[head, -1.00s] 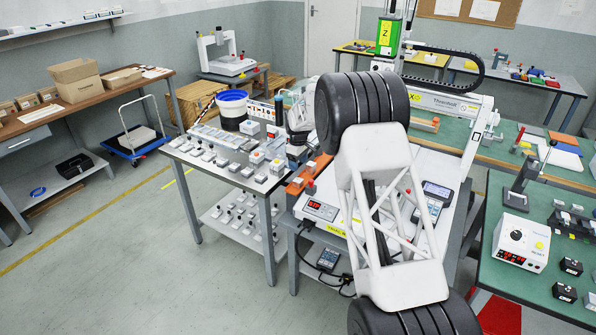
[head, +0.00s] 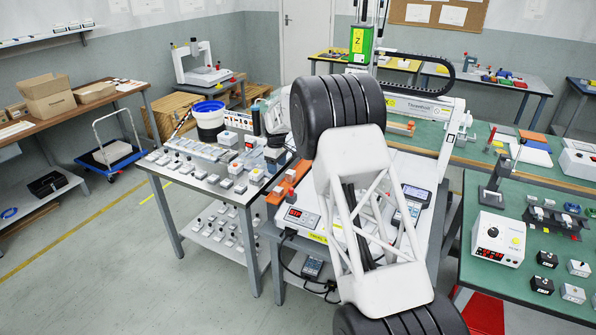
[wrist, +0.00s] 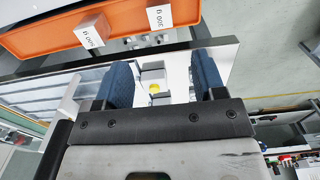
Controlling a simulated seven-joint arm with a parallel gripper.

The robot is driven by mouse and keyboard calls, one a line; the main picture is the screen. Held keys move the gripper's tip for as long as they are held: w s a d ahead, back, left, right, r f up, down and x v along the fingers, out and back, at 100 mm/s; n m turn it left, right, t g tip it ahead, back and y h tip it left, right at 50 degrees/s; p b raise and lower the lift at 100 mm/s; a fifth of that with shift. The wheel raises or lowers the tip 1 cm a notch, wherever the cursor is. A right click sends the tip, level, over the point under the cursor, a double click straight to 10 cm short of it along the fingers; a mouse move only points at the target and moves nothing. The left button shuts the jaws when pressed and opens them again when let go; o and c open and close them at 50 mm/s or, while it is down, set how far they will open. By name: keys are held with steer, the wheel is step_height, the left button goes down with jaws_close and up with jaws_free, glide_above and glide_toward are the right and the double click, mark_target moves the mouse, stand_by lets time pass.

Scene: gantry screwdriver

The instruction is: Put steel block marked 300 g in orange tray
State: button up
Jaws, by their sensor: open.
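The orange tray (wrist: 50,33) runs across the upper left of the wrist view. It also shows in the head view (head: 287,187) on the bench, beside my arm. A pale block marked 300 g (wrist: 184,12) overlaps the tray at the top of the wrist view. A second pale block (wrist: 91,29) overlaps the tray to its left; its mark looks like 500 g. I cannot tell whether either block rests inside the tray. My gripper (wrist: 163,78) is open, its blue fingertips apart, with neither block between them. In the head view my arm hides much of the bench.
A grey table (head: 166,171) with several small blocks and weights stands left of the arm. A controller with a red display (head: 298,216) sits in front of the orange tray. A green bench (head: 490,272) with instruments is at right. Open floor lies at left.

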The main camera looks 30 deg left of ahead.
stand_by(0.3)
